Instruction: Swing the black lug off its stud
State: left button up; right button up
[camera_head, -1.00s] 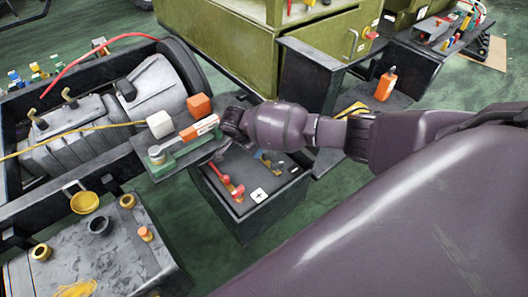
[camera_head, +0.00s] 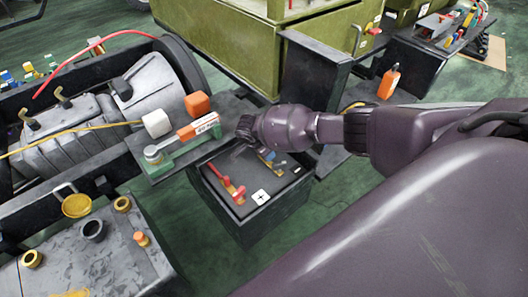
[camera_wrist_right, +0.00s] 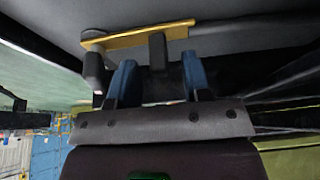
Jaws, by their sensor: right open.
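The black lug shows in the right wrist view as a brass-coloured strip (camera_wrist_right: 140,36) with a dark upright post (camera_wrist_right: 157,52) and a dark block (camera_wrist_right: 95,72) at its left end. My right gripper (camera_wrist_right: 160,78) is open, with one blue fingertip on each side of the post. Contact with the post cannot be told. In the head view, the right gripper (camera_head: 267,156) is low over the dark box (camera_head: 250,215), and my wrist partly covers the lug there. A red lug (camera_head: 229,186) lies on the same box top. The stud cannot be made out.
A white plus label (camera_head: 261,197) is on the box top. A grey bench (camera_head: 95,265) with cups stands at lower left. Green cabinets rise behind.

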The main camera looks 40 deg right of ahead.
pick_arm(q)
jog(key=shift+w, duration=0.15)
pick_arm(e)
jog(key=shift+d+f, duration=0.1)
jog(key=shift+f, duration=0.1)
grip_shut()
pick_arm(q)
jog(key=shift+r, duration=0.1)
